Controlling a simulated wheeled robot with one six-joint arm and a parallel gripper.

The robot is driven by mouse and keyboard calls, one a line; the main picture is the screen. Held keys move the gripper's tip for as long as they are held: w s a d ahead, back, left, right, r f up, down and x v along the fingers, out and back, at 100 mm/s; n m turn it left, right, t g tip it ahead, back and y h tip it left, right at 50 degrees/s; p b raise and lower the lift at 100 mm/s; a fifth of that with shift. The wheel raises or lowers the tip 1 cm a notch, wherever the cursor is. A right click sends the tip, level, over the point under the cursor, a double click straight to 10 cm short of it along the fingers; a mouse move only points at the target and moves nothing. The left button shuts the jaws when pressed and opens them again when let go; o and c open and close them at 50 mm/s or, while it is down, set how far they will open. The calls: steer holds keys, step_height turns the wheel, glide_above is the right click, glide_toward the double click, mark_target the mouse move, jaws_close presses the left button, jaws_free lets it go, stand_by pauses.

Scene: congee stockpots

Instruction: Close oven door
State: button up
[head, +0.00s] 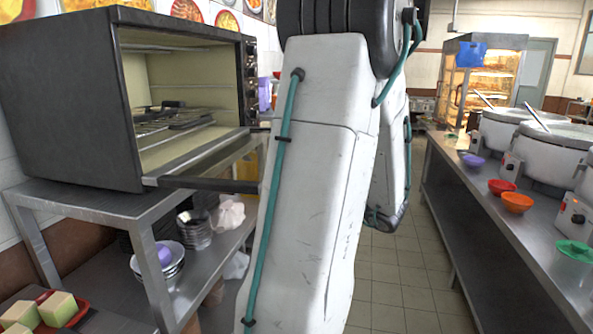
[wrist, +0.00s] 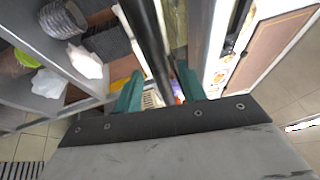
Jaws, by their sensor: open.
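The black oven (head: 75,95) stands on a steel table at the left in the head view. Its door (head: 218,160) is folded down and open, reaching out from the bottom edge. A dark bar handle (head: 212,184) runs along the door's outer side. My arm hides the door's right end, and my gripper is hidden in the head view. In the wrist view my gripper (wrist: 157,76) is open, with a teal finger on each side. A long dark bar (wrist: 150,45), which looks like the door handle, runs between the fingers. I cannot tell whether they touch it.
Below the oven, the table's lower shelf (head: 100,272) holds bowls (head: 172,262), metal tins (head: 194,232) and a crumpled white bag (head: 228,214). A counter (head: 478,205) with large pots (head: 553,150) and coloured bowls stands at the right. The tiled aisle (head: 400,290) between is clear.

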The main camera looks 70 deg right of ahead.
steer(key=shift+x, duration=2.3)
jaws_close()
